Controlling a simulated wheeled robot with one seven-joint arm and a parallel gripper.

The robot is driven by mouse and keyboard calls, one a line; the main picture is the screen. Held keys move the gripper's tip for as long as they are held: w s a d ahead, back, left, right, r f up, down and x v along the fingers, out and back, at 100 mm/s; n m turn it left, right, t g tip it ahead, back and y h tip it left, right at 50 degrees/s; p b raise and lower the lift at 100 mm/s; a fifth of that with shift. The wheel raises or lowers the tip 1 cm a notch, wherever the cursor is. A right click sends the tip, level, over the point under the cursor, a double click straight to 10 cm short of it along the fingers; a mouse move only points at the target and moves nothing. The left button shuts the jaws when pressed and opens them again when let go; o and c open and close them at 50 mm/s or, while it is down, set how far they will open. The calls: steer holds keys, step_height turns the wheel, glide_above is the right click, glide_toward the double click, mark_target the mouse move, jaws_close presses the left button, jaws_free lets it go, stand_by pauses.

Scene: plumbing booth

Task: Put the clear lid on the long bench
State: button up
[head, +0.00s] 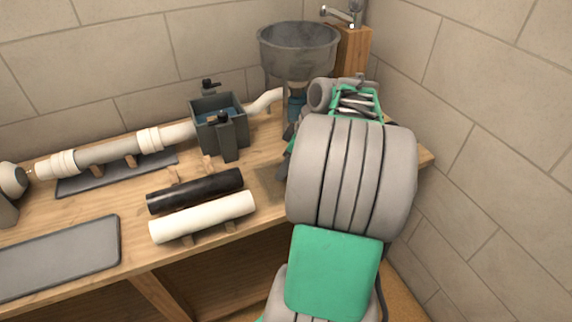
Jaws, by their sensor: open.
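The long bench (132,203) is a wooden worktop along the back wall in the head view. A dark grey open-looking box (231,138) with blue inside stands on it, with black-knobbed fittings at its front and back edges. I cannot make out a clear lid; whether a see-through sheet covers the box is not clear. My arm reaches over the right part of the bench, to the right of the box. My gripper is hidden behind the arm's thick grey links, so its fingers and anything between them do not show.
A black tube (195,191) and a white tube (203,217) lie on small supports in front of the box. A pale pipe run (110,152) lies left of it. A grey funnel (298,50) stands behind. A grey tray (60,258) lies front left. Some bare wood separates tray and tubes.

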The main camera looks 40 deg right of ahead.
steer(key=p+v, duration=0.3)
steer(key=v, duration=0.8)
steer(key=shift+s, duration=0.15)
steer(key=shift+r, duration=0.1)
steer(key=shift+c, duration=0.2)
